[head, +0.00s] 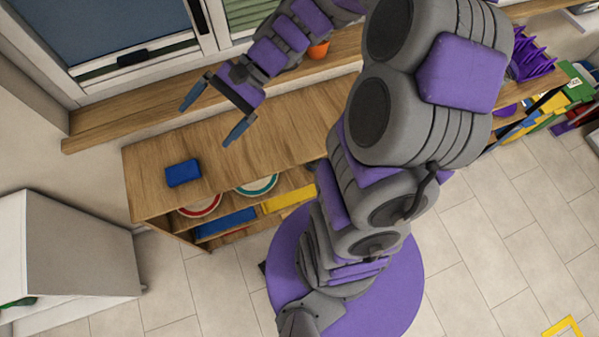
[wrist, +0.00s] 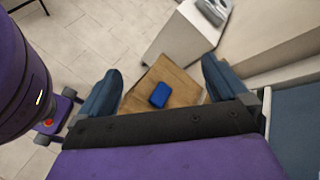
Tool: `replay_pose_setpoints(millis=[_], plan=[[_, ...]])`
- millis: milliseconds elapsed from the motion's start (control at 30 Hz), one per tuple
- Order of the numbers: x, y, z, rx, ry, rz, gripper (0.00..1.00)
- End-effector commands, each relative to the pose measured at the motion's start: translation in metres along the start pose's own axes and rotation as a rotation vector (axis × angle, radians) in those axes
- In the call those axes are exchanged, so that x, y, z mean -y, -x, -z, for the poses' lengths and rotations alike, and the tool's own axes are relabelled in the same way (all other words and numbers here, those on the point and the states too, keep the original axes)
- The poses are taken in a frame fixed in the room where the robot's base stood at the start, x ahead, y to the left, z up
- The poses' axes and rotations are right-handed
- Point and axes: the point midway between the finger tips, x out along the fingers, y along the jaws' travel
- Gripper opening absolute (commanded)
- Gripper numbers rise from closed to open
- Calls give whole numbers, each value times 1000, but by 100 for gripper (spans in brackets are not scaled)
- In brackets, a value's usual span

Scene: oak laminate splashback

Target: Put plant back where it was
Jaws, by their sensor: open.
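An orange item (head: 318,50), possibly the plant's pot, shows at the wooden windowsill (head: 110,126) in the head view. My arm covers much of it and no leaves are visible, so I cannot tell if it is the plant. My gripper (head: 215,113) is open and empty, over the wooden shelf unit's top (head: 290,125) and well left of the orange item. In the wrist view my gripper (wrist: 158,88) has its two blue fingers spread wide, with nothing between them.
A blue block (head: 183,173) lies on the shelf unit's top; it also shows in the wrist view (wrist: 160,95). Plates and coloured boxes fill the shelves below. A white cabinet (head: 80,245) stands at left. Books (head: 560,100) and a purple rack (head: 530,55) are at right. Tiled floor is open at lower right.

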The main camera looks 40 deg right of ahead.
Motion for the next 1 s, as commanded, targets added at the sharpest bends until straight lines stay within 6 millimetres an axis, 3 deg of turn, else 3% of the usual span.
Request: replay_pose_setpoints(millis=[33, 167, 400, 700, 1000], plan=[[-10, -8, -18, -12, 61, -84, 100], [-44, -18, -51, -47, 193, -289, 100], [-108, -6, -90, -144, 423, -641, 100], [-162, 40, -109, -280, 621, -961, 100], [-173, 54, -111, -316, 661, -1033, 100]])
